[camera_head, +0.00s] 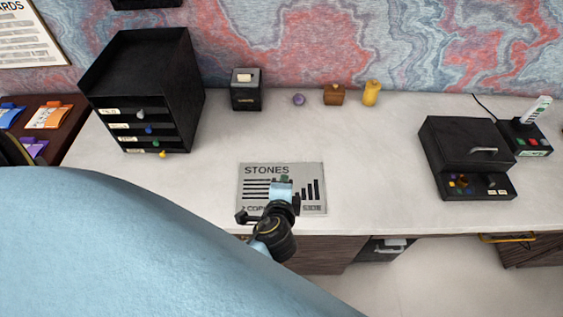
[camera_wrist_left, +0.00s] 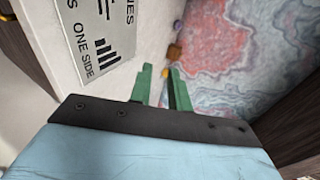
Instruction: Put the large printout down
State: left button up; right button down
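The large printout (camera_head: 256,182) is a grey-white sheet headed STONES with black lines and bars. It appears to lie flat on the desk near the front edge. My left gripper (camera_head: 284,180) is over its lower middle and hides part of its text. In the left wrist view the printout (camera_wrist_left: 98,38) is at the upper left, clear of the green fingers of the left gripper (camera_wrist_left: 161,70). These fingers stand a little apart with nothing visible between them. My right gripper is not in view.
The white desk (camera_head: 370,160) has free room around the printout. A black drawer unit (camera_head: 145,90) stands left. A black cube (camera_head: 246,92), purple ball (camera_head: 298,99), brown box (camera_head: 334,95) and yellow cylinder (camera_head: 371,93) stand behind. A black case (camera_head: 465,150) stands right.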

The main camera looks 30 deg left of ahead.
pick_arm(q)
jog(key=shift+s+d+r, duration=0.1)
jog(key=shift+s+r, duration=0.05)
jog(key=shift+r, duration=0.35)
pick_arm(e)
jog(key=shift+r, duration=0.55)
